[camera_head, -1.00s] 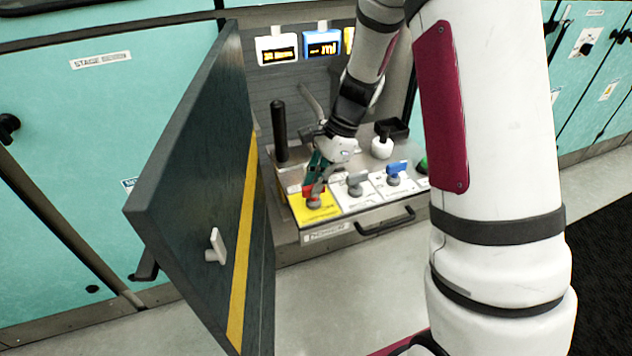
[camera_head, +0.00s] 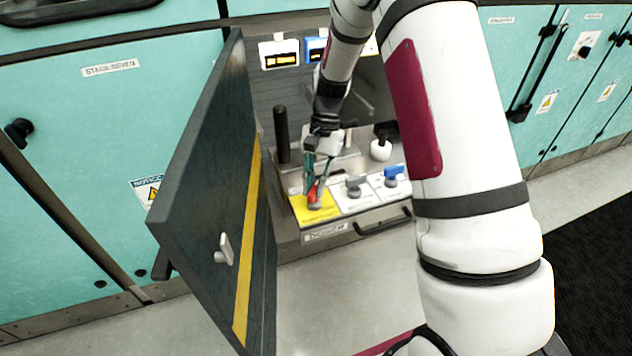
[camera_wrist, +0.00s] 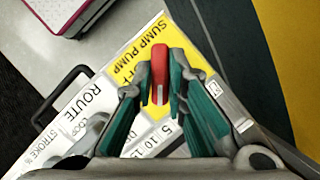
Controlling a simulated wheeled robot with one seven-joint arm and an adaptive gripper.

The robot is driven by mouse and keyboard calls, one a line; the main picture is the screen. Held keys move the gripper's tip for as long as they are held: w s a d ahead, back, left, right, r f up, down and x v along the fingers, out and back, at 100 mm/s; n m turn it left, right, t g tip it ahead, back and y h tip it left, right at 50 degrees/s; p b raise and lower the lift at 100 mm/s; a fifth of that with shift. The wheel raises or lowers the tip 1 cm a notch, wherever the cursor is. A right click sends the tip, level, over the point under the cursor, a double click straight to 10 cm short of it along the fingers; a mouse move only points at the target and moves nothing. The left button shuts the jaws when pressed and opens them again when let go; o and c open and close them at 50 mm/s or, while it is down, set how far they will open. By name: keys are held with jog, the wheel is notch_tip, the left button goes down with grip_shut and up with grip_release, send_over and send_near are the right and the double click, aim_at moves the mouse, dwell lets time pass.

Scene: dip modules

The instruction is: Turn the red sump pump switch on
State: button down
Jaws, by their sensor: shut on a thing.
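The red sump pump switch (camera_head: 315,192) stands on a yellow label plate (camera_head: 304,211) at the left end of the switch row in the head view. In the wrist view the red switch handle (camera_wrist: 159,75) points up the picture, with the yellow "SUMP PUMP" plate (camera_wrist: 130,66) around it. My gripper (camera_head: 314,180) reaches down over the switch. In the wrist view its green-lined fingers (camera_wrist: 160,85) are closed on both sides of the red handle. The lower part of the switch and some of the plate's lettering are hidden by the fingers.
A grey switch (camera_head: 355,186) and a blue switch (camera_head: 392,175) stand to the right on white plates. A dark open door (camera_head: 205,190) with a yellow stripe stands close on the left. A black upright handle (camera_head: 282,135) and a drawer pull (camera_head: 384,222) are nearby.

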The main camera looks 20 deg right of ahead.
jog(key=n, duration=0.2)
jog(key=n+h, duration=0.1)
jog(key=n, duration=0.1)
jog(key=shift+a+n+g+h+p, duration=0.1)
jog(key=shift+n+g+h+p, duration=0.2)
jog(key=shift+g+p, duration=0.1)
jog(key=shift+w+n+h+p, duration=0.15)
jog(key=shift+n+h, duration=0.25)
jog(key=shift+n, duration=0.55)
jog(key=shift+s+n+h+p, duration=0.15)
jog(key=shift+n+h, duration=0.25)
jog(key=shift+n, duration=0.55)
jog(key=shift+w, duration=0.1)
jog(key=c, duration=1.6)
grip_release()
jog(key=v, duration=1.2)
jog(key=shift+w+a, duration=0.1)
